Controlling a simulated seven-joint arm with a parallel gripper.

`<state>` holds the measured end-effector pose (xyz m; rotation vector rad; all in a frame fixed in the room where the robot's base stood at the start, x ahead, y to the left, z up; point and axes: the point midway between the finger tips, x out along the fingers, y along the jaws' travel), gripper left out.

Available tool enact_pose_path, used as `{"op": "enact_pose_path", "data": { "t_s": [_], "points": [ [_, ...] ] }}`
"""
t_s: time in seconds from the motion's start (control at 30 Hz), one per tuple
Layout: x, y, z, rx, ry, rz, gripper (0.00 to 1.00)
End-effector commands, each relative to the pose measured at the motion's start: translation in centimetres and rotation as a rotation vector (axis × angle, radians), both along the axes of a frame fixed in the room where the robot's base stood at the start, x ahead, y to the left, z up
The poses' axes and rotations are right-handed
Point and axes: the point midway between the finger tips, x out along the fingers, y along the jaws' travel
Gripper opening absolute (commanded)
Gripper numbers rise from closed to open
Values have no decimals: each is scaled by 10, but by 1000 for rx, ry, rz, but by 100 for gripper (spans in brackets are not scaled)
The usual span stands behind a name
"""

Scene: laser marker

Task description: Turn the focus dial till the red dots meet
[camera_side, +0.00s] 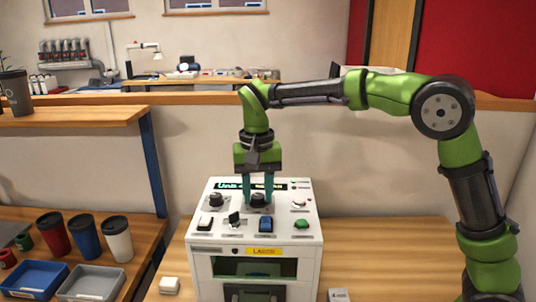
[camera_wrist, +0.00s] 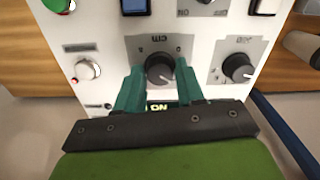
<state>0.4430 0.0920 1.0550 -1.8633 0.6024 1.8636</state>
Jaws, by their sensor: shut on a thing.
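The laser marker (camera_side: 205,239) is a white box with a sloped control panel and a dark front window (camera_side: 240,267). I cannot make out red dots in either view. My gripper (camera_side: 259,200) points down at the panel. Its teal fingers are shut on a black round dial (camera_wrist: 160,69), one finger on each side, in the wrist view. The label by this dial is upside down and too small to read surely, so I cannot tell if it is the focus dial. A second black dial (camera_wrist: 238,67) sits beside it, apart from the fingers.
The panel also carries a blue switch (camera_side: 266,224), a green button (camera_side: 301,224), a white-and-red knob (camera_wrist: 86,71) and a lit display. Cups (camera_side: 86,236) and trays (camera_side: 89,283) stand at left. A small white block (camera_side: 169,285) lies on the wooden bench.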

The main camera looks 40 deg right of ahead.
Motion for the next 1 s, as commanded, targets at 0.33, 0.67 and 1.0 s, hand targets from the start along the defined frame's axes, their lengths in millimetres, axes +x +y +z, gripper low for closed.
{"op": "enact_pose_path", "data": {
  "t_s": [0.33, 0.67, 1.0],
  "points": [
    [0, 0, 1, -1, -1, -140, 7],
    [0, 0, 1, 0, -1, -163, 7],
    [0, 0, 1, 0, -1, -161, 59]
  ]
}}
